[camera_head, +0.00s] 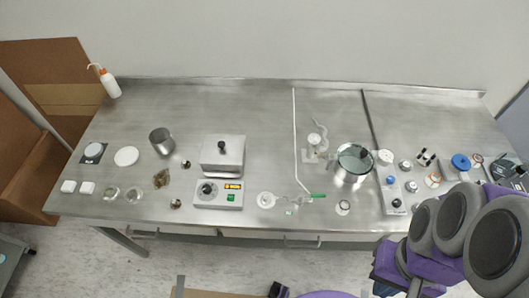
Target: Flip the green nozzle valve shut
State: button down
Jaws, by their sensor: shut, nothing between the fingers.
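The green nozzle valve (319,195) is a small bright green piece on the steel bench, right of the middle of the front part. It sits at the right end of a clear glass piece (267,200) lying along the bench, near the foot of a thin white tube (294,140). It is too small here to tell which way its handle is turned. My purple and grey arm (440,235) fills the lower right corner, well apart from the valve. I cannot make out its fingers in this view.
A hotplate-like device (219,194) stands left of the valve. A metal pot with a glass lid (352,165) and a glass flask (316,142) stand behind it. A grey control panel (391,186) is to the right. The bench's front edge runs just below the valve.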

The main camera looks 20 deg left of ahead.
aim_at(301, 196)
jog(key=u, duration=0.85)
